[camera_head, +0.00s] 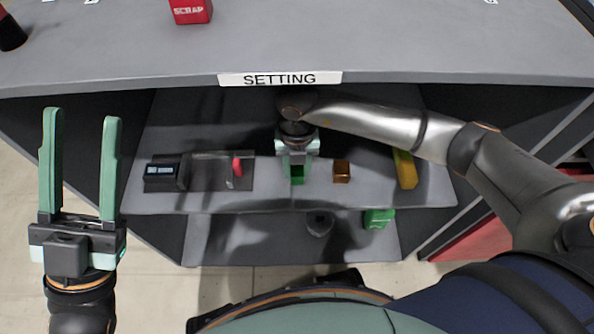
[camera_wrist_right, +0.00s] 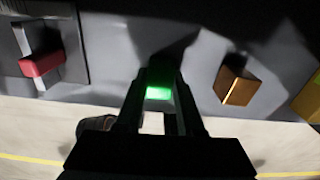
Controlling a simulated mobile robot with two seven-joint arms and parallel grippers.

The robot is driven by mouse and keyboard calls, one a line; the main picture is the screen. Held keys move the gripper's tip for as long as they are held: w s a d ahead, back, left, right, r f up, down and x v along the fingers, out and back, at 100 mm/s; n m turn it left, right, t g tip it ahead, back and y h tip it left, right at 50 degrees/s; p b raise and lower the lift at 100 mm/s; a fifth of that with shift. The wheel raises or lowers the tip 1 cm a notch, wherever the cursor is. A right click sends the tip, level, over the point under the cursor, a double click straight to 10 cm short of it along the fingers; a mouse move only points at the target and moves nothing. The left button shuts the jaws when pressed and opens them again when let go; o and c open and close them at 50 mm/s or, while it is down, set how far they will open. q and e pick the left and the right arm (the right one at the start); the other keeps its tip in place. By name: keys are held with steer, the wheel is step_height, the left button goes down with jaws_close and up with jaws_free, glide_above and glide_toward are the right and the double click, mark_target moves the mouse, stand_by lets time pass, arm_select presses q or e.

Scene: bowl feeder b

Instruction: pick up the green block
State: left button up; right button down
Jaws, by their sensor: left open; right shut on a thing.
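The green block (camera_wrist_right: 158,93) shows bright green between the fingers of my right gripper (camera_wrist_right: 160,100) in the right wrist view. In the head view, the right gripper (camera_head: 297,172) reaches onto the shelf under the table top and is shut on the green block (camera_head: 297,175), which is mostly hidden by the fingers. I cannot tell whether the block touches the shelf. My left gripper (camera_head: 82,165) is open and empty at the left, away from the shelf.
On the shelf (camera_head: 270,202), a brown-gold block (camera_head: 341,172) stands right of the right gripper, then a yellow block (camera_head: 405,170). At left are a device with a display (camera_head: 162,174) and a red-handled item (camera_head: 237,166). Another green object (camera_head: 378,218) lies on the lower shelf.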

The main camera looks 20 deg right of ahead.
mark_target(297, 168)
steer(key=shift+r, duration=0.15)
step_height(297, 168, up, 3)
steer(key=shift+r+p, duration=0.15)
steer(key=shift+p, duration=0.7)
arm_select(q)
steer(key=shift+m, duration=0.4)
steer(key=shift+s+a+r+p, duration=0.1)
steer(key=shift+a+r+p, duration=0.05)
steer(key=shift+r+p, duration=0.95)
steer(key=shift+s+a+r+p, duration=0.15)
steer(key=shift+r+p, duration=0.5)
steer(key=shift+r, duration=0.85)
arm_select(e)
steer(key=s+a, duration=0.2)
steer(key=s, duration=0.6)
steer(key=s+a, duration=0.3)
steer(key=s, duration=0.6)
